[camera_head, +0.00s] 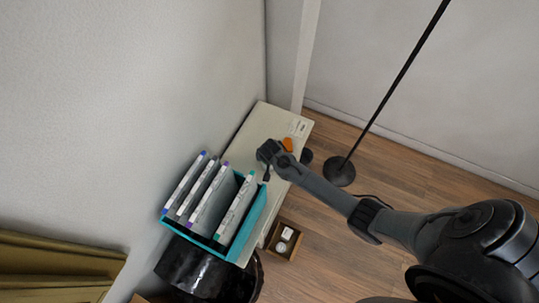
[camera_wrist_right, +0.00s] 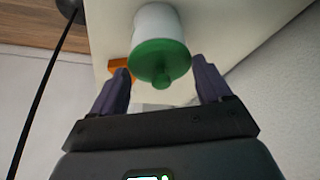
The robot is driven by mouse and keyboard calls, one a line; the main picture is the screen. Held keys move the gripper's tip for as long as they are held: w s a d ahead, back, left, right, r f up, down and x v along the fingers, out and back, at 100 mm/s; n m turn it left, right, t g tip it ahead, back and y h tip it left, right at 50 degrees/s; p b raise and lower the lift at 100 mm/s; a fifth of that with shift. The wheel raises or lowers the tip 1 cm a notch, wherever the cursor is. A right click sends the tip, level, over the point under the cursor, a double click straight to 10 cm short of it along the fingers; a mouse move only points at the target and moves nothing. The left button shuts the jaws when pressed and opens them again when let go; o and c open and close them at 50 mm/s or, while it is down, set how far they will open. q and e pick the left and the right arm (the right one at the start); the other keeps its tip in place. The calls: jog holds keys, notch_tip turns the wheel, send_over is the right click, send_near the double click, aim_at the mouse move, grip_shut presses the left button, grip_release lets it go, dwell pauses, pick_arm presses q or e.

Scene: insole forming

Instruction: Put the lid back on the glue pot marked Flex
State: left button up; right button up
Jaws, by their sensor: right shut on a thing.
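In the right wrist view, a green lid (camera_wrist_right: 160,62) with a small round knob faces the camera between the two fingers of my right gripper (camera_wrist_right: 161,70). The gripper is shut on this lid. The white glue pot (camera_wrist_right: 158,20) shows directly behind the lid, in line with it. I cannot tell whether the lid touches the pot or is seated on it. No Flex marking is readable. In the head view my right gripper (camera_head: 268,152) is over the pale bench top, and it hides the pot and lid there. My left gripper is not in view.
An orange object (camera_head: 287,145) is beside my right gripper on the pale bench (camera_head: 262,122). A teal rack (camera_head: 258,215) with several upright binders stands close to the left. A small wooden box (camera_head: 271,248) and a black lamp stand (camera_head: 340,172) are to the right.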

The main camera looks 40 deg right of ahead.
dwell(0.6)
jog(key=shift+p, duration=0.3)
dwell(0.5)
jog(key=o, duration=0.8)
jog(key=shift+o, duration=0.8)
